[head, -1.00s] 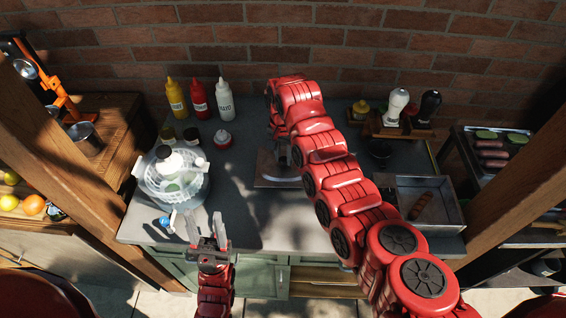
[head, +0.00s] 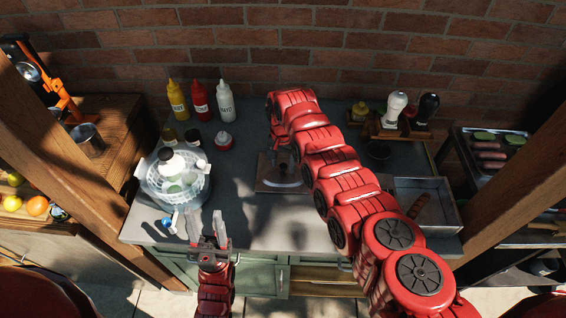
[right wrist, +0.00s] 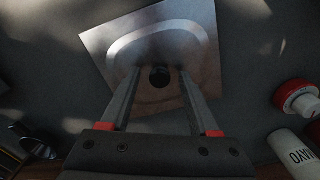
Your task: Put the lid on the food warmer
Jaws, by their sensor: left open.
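The lid (head: 268,182) is a flat square metal plate lying on the grey counter, partly hidden by my right arm. In the right wrist view the lid (right wrist: 195,25) shows a curved raised edge and a dark round knob (right wrist: 160,76). My right gripper (right wrist: 160,74) is open, with one finger on each side of the knob and small gaps visible. In the head view its fingers are mostly hidden. A rectangular metal pan (head: 440,212), apparently the food warmer, stands open at the right with a sausage (head: 419,206) inside. My left gripper (head: 207,222) is open and empty near the front edge.
A wooden shaker rack (head: 392,128) is at the back right. The counter's front middle is clear.

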